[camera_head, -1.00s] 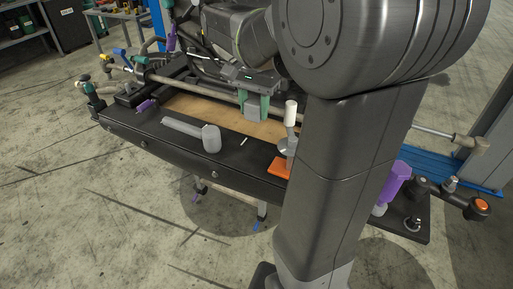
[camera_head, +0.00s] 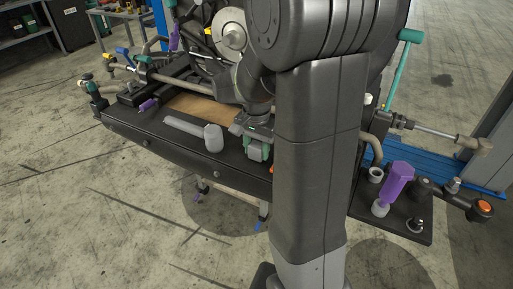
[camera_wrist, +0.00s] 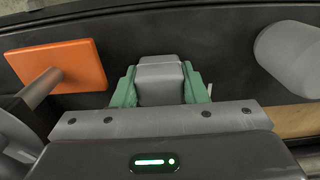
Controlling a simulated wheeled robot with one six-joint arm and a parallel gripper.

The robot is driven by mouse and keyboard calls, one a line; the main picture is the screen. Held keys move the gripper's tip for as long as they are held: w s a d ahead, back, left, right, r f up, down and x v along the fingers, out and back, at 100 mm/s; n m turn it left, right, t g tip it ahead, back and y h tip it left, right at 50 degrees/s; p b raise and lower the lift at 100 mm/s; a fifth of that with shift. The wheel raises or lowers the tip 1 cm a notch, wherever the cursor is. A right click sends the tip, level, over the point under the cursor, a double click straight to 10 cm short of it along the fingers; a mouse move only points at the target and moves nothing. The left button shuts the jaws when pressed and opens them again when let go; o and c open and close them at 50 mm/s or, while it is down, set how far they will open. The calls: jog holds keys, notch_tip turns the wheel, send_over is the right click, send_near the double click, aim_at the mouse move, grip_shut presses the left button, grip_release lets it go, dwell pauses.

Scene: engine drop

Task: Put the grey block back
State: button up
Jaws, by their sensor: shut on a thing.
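My gripper (camera_wrist: 160,88) has green fingers and is shut on the grey block (camera_wrist: 160,72). The block shows between the fingers in the wrist view, over the black tabletop. In the head view my gripper (camera_head: 257,150) is low at the front of the black bench, right of the long grey piece with the thick rounded end (camera_head: 211,138). Whether the block touches the tabletop is unclear.
An orange plate with a grey rod (camera_wrist: 55,65) lies left of the block in the wrist view; my arm mostly hides it in the head view. A purple piece (camera_head: 393,182) stands at the right. A brown board (camera_head: 200,106) lies behind.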

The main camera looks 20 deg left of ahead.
aim_at(256, 145)
jog(key=shift+f, duration=0.1)
jog(key=o, duration=1.1)
notch_tip(256, 145, up, 12)
jog(key=shift+r, duration=0.15)
